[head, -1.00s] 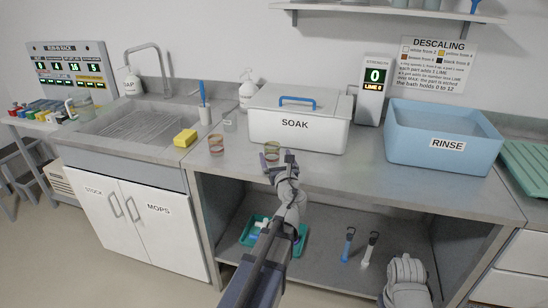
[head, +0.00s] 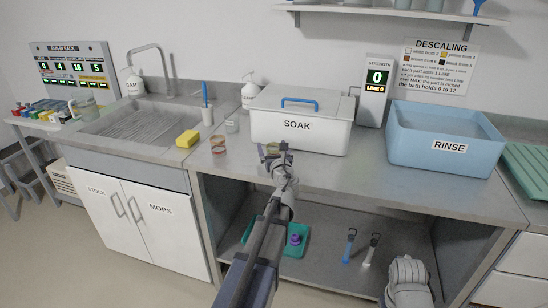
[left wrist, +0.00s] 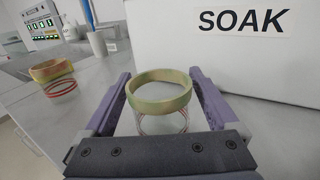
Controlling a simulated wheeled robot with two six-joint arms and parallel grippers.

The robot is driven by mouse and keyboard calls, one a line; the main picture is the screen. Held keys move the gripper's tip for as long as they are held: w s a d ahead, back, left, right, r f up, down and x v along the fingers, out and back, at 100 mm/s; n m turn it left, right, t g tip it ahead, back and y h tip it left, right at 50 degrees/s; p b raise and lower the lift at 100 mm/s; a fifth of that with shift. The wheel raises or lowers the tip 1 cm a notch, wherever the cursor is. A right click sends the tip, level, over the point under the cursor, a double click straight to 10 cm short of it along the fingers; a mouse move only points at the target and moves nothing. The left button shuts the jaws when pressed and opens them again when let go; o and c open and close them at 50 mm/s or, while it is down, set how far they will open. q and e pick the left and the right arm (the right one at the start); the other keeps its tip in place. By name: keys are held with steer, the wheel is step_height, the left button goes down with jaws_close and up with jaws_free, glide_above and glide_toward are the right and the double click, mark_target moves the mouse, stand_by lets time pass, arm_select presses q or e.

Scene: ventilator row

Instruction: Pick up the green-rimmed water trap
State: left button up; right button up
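The green-rimmed water trap (left wrist: 162,92) is a small clear cup with a dull green rim and a red line. It stands upright on the steel counter in front of the SOAK bin. My left gripper (left wrist: 162,108) is open, with one finger on each side of the trap and a gap showing on both sides. In the head view the left gripper (head: 274,150) largely hides the trap. A second trap (head: 218,145) stands to the left; in the left wrist view it (left wrist: 54,78) has an orange-tan rim and red stripes. My right gripper's fingers are not in view.
The white SOAK bin (head: 299,130) stands close behind the trap. The blue RINSE basin (head: 446,150) is on the right. The counter between gripper and basin is clear.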

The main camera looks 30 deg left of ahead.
arm_select(q)
steer(key=c, duration=1.3)
steer(key=shift+r, duration=0.1)
step_height(320, 180, up, 17)
steer(key=p, duration=1.7)
